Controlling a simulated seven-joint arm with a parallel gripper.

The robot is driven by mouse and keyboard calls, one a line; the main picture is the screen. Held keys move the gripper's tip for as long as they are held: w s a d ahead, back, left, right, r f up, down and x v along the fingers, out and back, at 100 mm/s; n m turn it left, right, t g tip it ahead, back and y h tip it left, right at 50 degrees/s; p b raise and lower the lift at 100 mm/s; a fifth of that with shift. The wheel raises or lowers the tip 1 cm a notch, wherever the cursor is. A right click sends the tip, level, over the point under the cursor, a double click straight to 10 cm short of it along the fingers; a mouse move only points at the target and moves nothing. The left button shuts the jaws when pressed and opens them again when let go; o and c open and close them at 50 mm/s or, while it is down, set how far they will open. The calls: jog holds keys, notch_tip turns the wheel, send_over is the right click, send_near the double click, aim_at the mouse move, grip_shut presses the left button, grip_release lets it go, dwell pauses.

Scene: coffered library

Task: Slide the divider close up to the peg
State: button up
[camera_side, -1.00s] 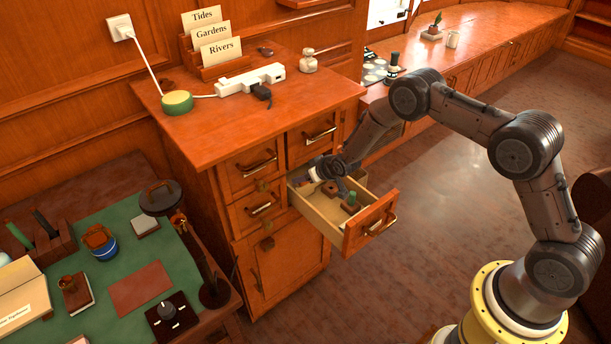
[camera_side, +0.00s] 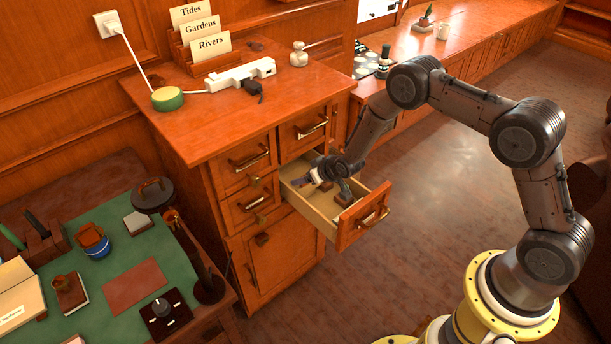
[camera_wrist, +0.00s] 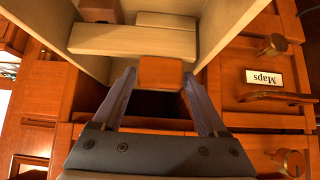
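The open drawer (camera_side: 328,230) holds a pale divider board (camera_wrist: 130,41), which crosses it in the wrist view. A small orange-brown block (camera_wrist: 160,72) shows at the near edge of the board; I cannot tell whether it belongs to the divider. My gripper (camera_side: 313,179) reaches down into the back of the drawer. In the wrist view its two bluish fingers (camera_wrist: 160,76) stand on either side of the block, very close to its sides; contact is unclear. A brown block (camera_wrist: 100,9) lies beyond the board. I cannot clearly make out the peg.
The drawer's side walls rise close around my gripper. The cabinet top (camera_side: 220,125) overhangs behind, with a power strip (camera_side: 240,75) and a green puck (camera_side: 168,99) on it. A desk with a green mat (camera_side: 112,268) stands at the left. Floor to the right is open.

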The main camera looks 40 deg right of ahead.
jog(key=v, duration=1.3)
jog(key=shift+s+r, duration=0.25)
jog(key=shift+s, duration=0.05)
jog(key=w+r+g, duration=0.3)
jog(key=w+g, duration=0.1)
jog(key=g, duration=0.1)
jog(key=shift+t, duration=0.3)
jog(key=x, duration=1.3)
jog(key=shift+w+f, duration=0.2)
jog(key=shift+w, duration=0.15)
grip_shut()
